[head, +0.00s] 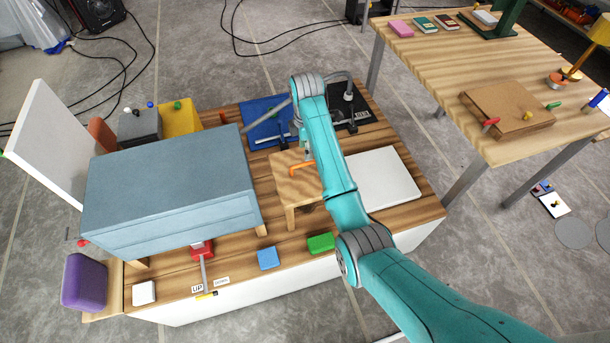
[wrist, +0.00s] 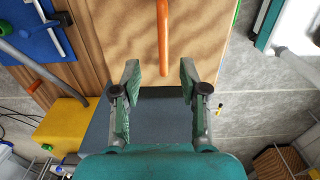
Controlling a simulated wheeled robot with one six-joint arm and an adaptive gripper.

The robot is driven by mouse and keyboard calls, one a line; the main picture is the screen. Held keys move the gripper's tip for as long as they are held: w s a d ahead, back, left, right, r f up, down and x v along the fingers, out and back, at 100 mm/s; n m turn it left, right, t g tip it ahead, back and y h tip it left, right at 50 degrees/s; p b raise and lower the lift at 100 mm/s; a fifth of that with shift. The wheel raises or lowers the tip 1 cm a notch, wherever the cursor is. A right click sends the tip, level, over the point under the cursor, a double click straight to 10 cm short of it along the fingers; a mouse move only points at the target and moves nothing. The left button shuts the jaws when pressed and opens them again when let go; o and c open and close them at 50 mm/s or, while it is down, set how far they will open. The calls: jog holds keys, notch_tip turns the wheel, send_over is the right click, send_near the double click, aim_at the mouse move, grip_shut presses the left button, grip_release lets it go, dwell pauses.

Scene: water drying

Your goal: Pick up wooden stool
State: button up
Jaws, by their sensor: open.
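The wooden stool (head: 291,188) stands on the wooden tabletop, right of the blue-grey cabinet. It has a flat light-wood top with an orange bar (head: 303,168) on it, and my arm hides part of its right side. In the wrist view the stool's top (wrist: 120,40) fills the upper middle, with the orange bar (wrist: 163,38) running lengthwise. My gripper (wrist: 160,75) is open and empty. The near end of the bar lines up with the gap between its fingers. Whether the fingers touch anything cannot be told. In the head view my arm mostly hides the gripper.
The blue-grey cabinet (head: 170,185) stands close on the stool's left. A blue mat (head: 262,120) with a tool lies behind, and a white panel (head: 385,178) lies to the right. A green block (head: 320,243) and a blue block (head: 268,258) lie in front.

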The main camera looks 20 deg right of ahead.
aim_at(306, 163)
jog(key=shift+s+f, duration=0.15)
jog(key=shift+f, duration=1.85)
jog(key=shift+s+f, duration=0.1)
jog(key=shift+f, duration=1.85)
jog(key=shift+c, duration=0.2)
grip_shut()
jog(key=shift+w+r, duration=0.1)
jog(key=shift+r, duration=0.05)
